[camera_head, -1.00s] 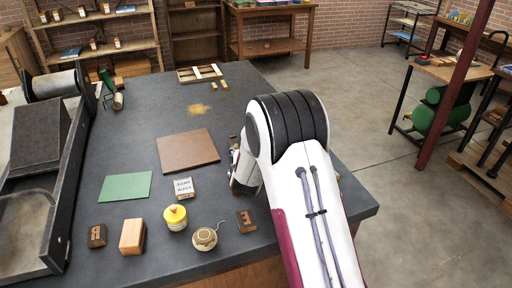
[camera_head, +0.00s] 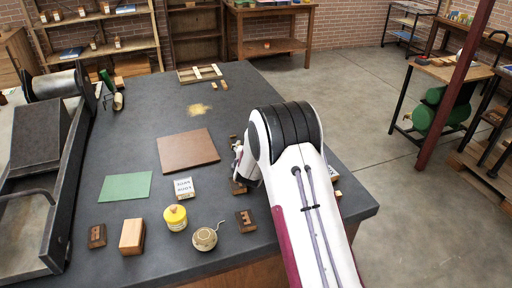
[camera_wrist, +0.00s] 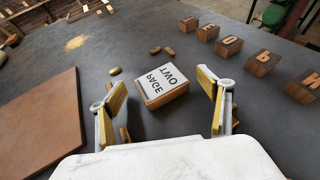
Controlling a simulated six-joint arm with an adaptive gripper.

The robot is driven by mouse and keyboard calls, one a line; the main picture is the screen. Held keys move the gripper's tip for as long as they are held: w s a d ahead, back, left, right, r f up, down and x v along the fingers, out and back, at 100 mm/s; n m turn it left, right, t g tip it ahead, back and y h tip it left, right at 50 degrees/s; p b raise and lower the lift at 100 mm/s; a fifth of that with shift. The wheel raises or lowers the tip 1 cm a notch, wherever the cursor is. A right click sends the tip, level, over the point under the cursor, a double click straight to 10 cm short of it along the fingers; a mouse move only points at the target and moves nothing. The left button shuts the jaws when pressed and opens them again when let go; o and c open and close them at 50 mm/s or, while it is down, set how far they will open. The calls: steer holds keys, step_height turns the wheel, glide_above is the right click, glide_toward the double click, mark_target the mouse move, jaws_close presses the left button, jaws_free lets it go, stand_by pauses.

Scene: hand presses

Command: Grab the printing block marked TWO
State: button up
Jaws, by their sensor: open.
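A printing block (camera_wrist: 162,84) with a white face reading PAGE TWO, upside down in the wrist view, lies on the dark table. My gripper (camera_wrist: 168,91) is open, with one finger to the left of this block and one to the right. Gaps show on both sides, so neither finger appears to touch it. In the head view my arm hides this block, and only part of my gripper (camera_head: 239,163) shows beside the arm. Another white-faced block (camera_head: 184,188) lies left of my arm; its lettering is too small to read surely.
A brown board (camera_wrist: 40,123) lies left of my gripper. Several wooden letter blocks (camera_wrist: 229,46) stand in a row to the right. Small wooden pieces lie just beyond the PAGE TWO block.

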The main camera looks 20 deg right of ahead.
stand_by(0.4)
steer(key=c, duration=1.4)
steer(key=shift+c, duration=0.2)
step_height(320, 180, up, 18)
stand_by(0.5)
